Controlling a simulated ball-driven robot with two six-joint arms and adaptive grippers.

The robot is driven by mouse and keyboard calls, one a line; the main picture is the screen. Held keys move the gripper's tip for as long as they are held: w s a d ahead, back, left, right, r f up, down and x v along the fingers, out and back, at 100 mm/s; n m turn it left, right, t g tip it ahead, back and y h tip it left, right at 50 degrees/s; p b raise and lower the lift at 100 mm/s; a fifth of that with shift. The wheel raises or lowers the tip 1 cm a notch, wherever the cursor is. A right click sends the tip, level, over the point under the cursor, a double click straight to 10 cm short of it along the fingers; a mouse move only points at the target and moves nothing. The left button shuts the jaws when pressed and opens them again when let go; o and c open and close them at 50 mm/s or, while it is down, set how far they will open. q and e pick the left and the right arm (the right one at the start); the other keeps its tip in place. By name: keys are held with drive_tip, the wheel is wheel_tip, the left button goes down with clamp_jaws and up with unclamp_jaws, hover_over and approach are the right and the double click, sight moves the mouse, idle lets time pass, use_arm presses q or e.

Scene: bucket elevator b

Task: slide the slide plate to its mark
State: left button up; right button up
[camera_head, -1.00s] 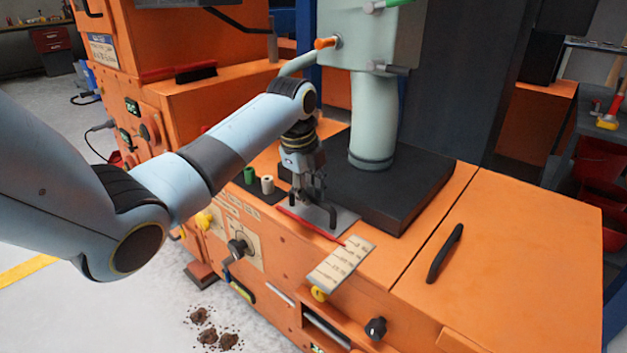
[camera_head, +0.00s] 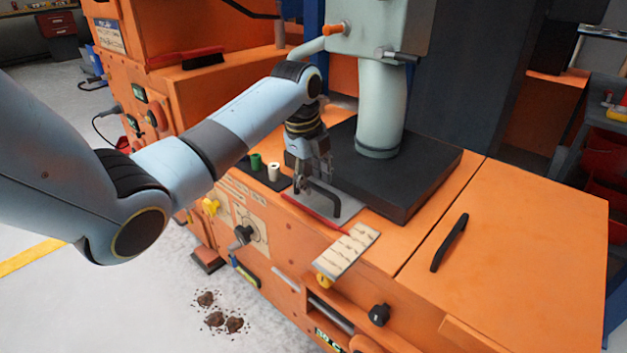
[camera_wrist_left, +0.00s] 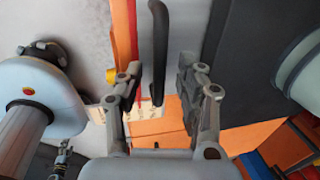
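The slide plate (camera_head: 349,207) is a thin grey plate lying on the orange machine top beside the black base block. A black bar handle (camera_head: 322,192) stands on it. A red strip (camera_head: 312,211) runs along the plate's front edge. My left gripper (camera_head: 313,180) is over the plate at the handle and partly hides both. In the left wrist view, my left gripper (camera_wrist_left: 160,80) is open, its fingers apart on either side of the handle (camera_wrist_left: 157,50), with visible gaps. What looks like my right gripper (camera_wrist_left: 62,160) shows small at the lower left there; its opening cannot be made out.
A pale post (camera_head: 380,110) rises from the black base block (camera_head: 420,180) behind the plate. Green and white small cylinders (camera_head: 273,171) stand to the left. A labelled tag plate (camera_head: 347,250) sticks out in front. The orange top at right is clear except for a black handle (camera_head: 450,242).

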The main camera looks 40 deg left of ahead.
use_arm(q)
wheel_tip(320, 180, up, 11)
drive_tip(key=s, duration=0.2)
drive_tip(key=shift+s, duration=0.15)
drive_tip(key=shift+a, duration=0.1)
